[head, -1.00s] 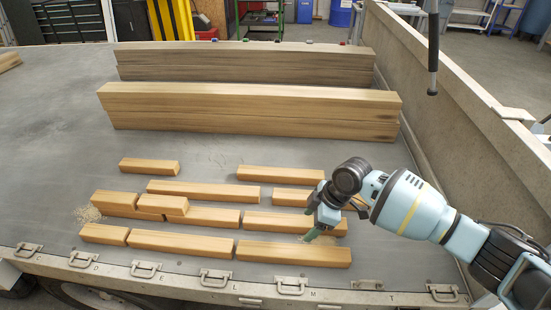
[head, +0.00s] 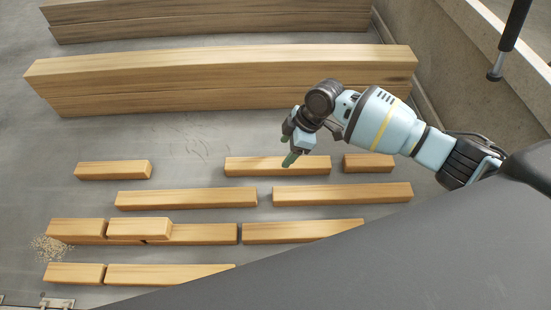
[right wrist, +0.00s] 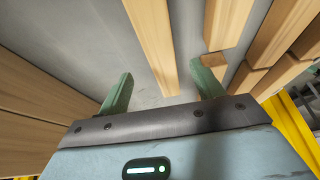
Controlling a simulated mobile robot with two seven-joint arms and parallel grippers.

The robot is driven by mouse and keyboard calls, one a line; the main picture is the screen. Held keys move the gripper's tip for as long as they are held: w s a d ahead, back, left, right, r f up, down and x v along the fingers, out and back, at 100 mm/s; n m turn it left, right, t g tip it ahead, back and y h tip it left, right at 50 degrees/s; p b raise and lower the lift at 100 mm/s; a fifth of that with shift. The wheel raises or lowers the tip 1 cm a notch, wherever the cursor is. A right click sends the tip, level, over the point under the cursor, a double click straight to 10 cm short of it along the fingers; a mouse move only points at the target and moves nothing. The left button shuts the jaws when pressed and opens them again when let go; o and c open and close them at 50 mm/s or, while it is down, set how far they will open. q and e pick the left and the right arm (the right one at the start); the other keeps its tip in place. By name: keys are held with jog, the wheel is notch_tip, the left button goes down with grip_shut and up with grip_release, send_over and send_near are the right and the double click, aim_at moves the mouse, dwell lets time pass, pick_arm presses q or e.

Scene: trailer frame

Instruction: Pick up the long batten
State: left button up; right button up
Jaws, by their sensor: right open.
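Several pale wooden battens lie in rows on the grey trailer bed. Longer ones include a batten (head: 278,166) in the back row, one at the left of the second row (head: 186,199) and one at its right (head: 342,194). I cannot tell which is the task's long batten. My right gripper (head: 289,155) is open and empty, above or just beside the back-row batten. In the right wrist view its fingers (right wrist: 163,90) stand apart, with a batten's end (right wrist: 152,40) reaching toward the gap between them. My left gripper is not in view.
Thick stacked beams (head: 220,75) lie behind the battens, with more beams (head: 210,20) further back. The trailer's side wall (head: 460,60) runs along the right. A short batten (head: 140,228) rests on others at the left. A dark grey surface hides the lower right.

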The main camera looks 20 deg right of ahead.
aim_at(278, 162)
jog(key=shift+s+a+f, duration=0.1)
jog(key=shift+a+f, duration=0.15)
jog(key=shift+f, duration=0.3)
jog(key=shift+x, duration=3.35)
jog(key=shift+d, duration=0.2)
jog(key=c, duration=1.2)
